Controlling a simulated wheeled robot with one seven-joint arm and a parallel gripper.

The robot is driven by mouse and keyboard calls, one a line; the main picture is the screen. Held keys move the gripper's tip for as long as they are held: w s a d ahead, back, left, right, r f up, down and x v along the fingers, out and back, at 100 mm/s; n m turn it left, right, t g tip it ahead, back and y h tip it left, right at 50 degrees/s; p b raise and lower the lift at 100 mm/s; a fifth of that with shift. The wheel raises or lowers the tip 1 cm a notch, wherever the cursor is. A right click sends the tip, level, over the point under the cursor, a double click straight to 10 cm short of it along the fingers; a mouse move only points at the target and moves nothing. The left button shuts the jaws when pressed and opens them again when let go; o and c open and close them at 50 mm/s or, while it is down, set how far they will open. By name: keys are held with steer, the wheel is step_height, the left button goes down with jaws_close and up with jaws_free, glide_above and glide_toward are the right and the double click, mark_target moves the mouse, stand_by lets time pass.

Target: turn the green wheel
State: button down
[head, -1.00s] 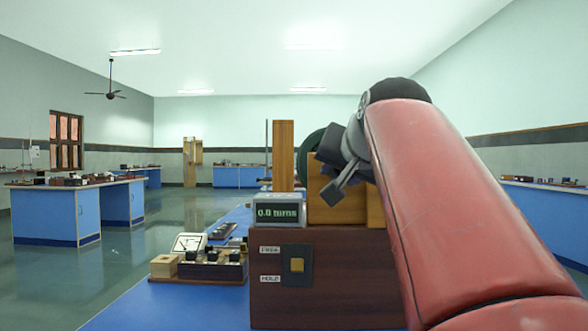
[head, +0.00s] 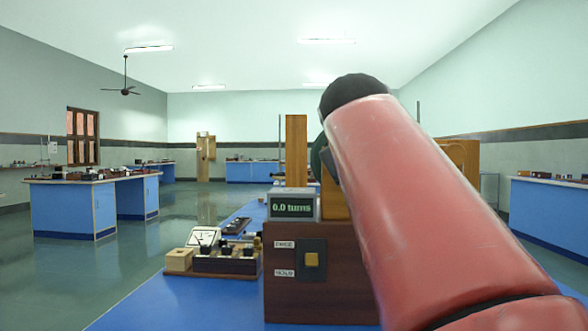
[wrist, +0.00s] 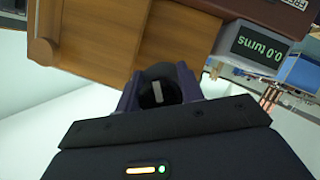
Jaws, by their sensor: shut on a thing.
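The green wheel (head: 317,158) shows only as a thin dark green edge in the head view, beside a wooden post; my red arm hides the rest. In the wrist view my gripper (wrist: 158,88) is shut on a dark round knob (wrist: 157,97) with a pale mark, held between its two purple-grey fingers. The knob is close to the wooden block (wrist: 95,40) of the apparatus. How the knob joins the wheel is hidden. The display (head: 292,206) reads 0.0 turns. My gripper is hidden behind my arm in the head view.
Open floor lies further left.

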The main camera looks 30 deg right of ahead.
steer(key=n, duration=0.1)
steer(key=n+h+b, duration=0.1)
steer(key=shift+d+f+n+g+h, duration=0.15)
steer(key=shift+f+n+g+h, duration=0.05)
steer(key=shift+n+g+h, duration=0.1)
steer(key=n+t+h+b, duration=0.1)
steer(key=n+b, duration=0.1)
steer(key=n, duration=0.3)
steer(key=r+n+t+h+b, duration=0.1)
steer(key=n, duration=0.5)
steer(key=n+t+h+b, duration=0.2)
steer(key=n, duration=0.3)
steer(key=shift+r+n+b, duration=0.3)
steer(key=n+t, duration=0.1)
steer(key=n, duration=0.2)
steer(key=n+t+y, duration=0.1)
steer(key=n, duration=0.1)
steer(key=n+t, duration=0.2)
steer(key=n, duration=0.1)
steer(key=shift+w+a+r+n, duration=0.1)
steer(key=shift+a+r+n, duration=0.15)
steer(key=shift+r+n, duration=0.05)
steer(key=shift+y, duration=0.4)
steer(key=c, duration=0.9)
jaws_free()
steer(key=shift+r, duration=0.1)
